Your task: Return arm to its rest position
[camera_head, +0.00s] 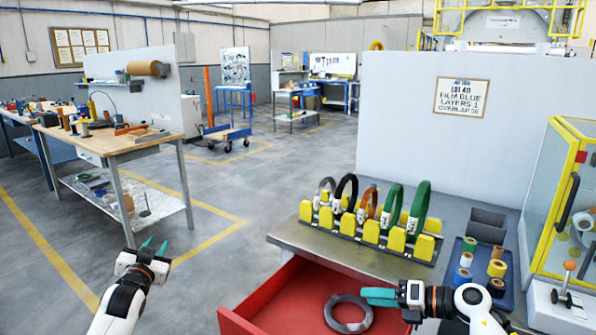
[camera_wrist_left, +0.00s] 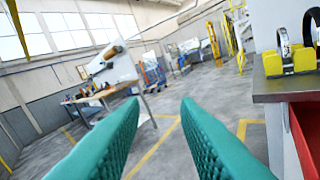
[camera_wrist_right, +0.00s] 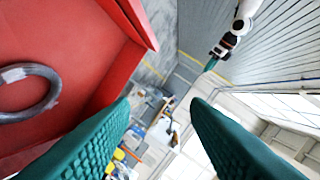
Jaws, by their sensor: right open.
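My right gripper (camera_head: 380,297) is over the open red drawer, its teal fingertips close to the right edge of a grey coil (camera_head: 329,316). In the right wrist view its fingers (camera_wrist_right: 160,105) are apart with nothing between them. There the coil (camera_wrist_right: 52,100) lies at the left, outside the fingers; I cannot tell how high the gripper is above it. My left gripper (camera_head: 154,246) is low at the left over the floor, away from the benches. In the left wrist view its fingers (camera_wrist_left: 160,110) are apart and empty.
The red drawer (camera_head: 236,321) sticks out below the grey bench (camera_head: 290,236). On the bench a yellow-and-black rack (camera_head: 343,228) holds several coils. A blue tray (camera_head: 507,301) of tape rolls and a yellow-framed cabinet (camera_head: 570,148) stand at the right. Floor between the benches is clear.

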